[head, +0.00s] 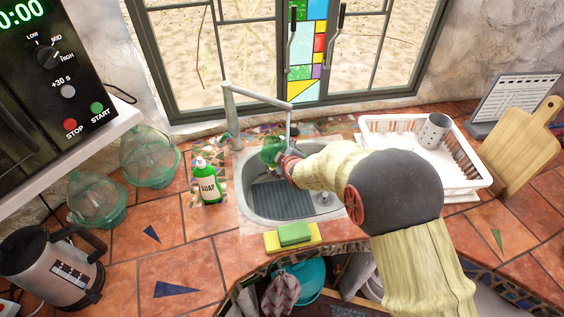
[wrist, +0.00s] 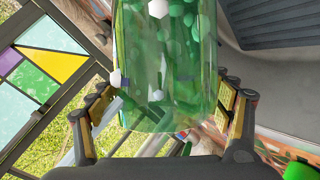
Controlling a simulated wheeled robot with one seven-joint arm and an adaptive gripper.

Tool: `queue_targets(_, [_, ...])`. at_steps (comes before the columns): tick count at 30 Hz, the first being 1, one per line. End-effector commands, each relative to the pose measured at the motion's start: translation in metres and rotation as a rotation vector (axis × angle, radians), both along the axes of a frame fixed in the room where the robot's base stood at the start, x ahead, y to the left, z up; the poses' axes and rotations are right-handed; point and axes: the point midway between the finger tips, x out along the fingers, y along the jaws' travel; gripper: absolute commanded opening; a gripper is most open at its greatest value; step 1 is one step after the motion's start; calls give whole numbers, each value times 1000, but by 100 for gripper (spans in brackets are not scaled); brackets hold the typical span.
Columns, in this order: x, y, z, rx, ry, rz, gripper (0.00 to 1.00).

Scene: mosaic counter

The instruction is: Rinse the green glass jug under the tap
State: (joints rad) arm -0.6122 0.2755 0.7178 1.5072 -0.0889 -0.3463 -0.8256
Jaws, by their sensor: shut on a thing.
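The green glass jug (head: 271,150) is held over the back of the sink (head: 250,208), close to the end of the tap (head: 258,97). My gripper (head: 286,160) is shut on it from the right; my arm hides part of the sink. In the wrist view the clear green jug (wrist: 165,60) fills the space between the fingers of my gripper (wrist: 168,98). White and green blobs show on or through its glass. I cannot tell whether water is running from the tap.
A soap bottle (head: 208,184) stands left of the sink. A green and yellow sponge (head: 293,235) lies at its front edge. Two green glass vessels (head: 149,158) (head: 97,199) and a kettle (head: 55,265) stand at left. A white dish rack (head: 465,184) stands at right. A window is behind.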

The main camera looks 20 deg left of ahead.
Motion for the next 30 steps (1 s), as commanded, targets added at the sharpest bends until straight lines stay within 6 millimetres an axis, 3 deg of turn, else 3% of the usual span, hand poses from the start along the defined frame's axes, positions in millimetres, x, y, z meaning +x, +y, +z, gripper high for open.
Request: queue_targets(30, [10, -8, 2, 2, -1, -1, 26])
